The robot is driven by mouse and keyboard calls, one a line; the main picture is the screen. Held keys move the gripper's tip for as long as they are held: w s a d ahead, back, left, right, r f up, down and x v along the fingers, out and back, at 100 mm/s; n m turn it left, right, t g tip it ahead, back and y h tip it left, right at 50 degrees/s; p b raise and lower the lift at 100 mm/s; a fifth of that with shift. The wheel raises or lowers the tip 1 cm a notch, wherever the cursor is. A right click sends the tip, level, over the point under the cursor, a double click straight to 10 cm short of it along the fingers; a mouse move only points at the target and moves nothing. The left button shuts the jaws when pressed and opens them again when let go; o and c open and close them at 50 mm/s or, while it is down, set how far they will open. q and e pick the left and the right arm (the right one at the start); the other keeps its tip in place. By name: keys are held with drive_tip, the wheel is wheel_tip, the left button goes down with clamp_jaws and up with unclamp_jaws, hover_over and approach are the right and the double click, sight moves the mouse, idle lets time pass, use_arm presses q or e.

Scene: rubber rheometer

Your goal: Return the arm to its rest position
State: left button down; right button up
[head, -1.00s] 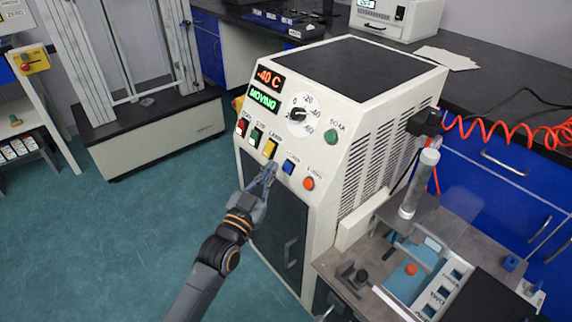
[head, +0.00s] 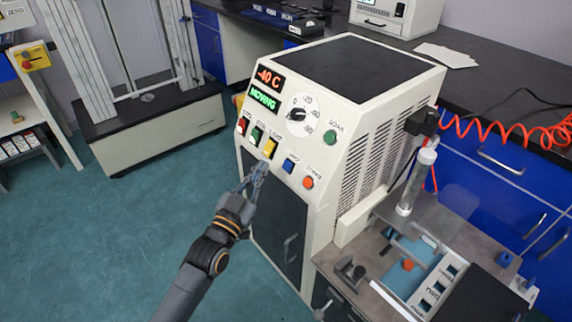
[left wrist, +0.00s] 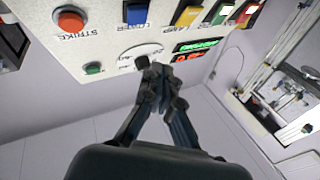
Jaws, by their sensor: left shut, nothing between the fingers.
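My left arm comes in from the bottom of the head view. Its gripper (head: 256,178) is shut and empty, in front of the white cabinet (head: 345,150), a little below the yellow button (head: 270,147). In the left wrist view the shut fingers (left wrist: 160,85) point toward the control panel, overlapping the dial's lower edge in the picture. The cabinet display (head: 265,88) reads -40 C and MOVING. The dial (head: 298,115) sits beside it. My right gripper is not in view.
The panel also has a blue button (head: 289,165), an orange button (head: 308,182) and a green button (head: 330,137). A bench fixture with a clear cylinder (head: 418,180) stands at the right. A tall frame machine (head: 150,130) stands at the left. The floor (head: 110,240) between is clear.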

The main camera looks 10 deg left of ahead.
use_arm(q)
drive_tip(key=shift+f, duration=0.15)
idle(0.5)
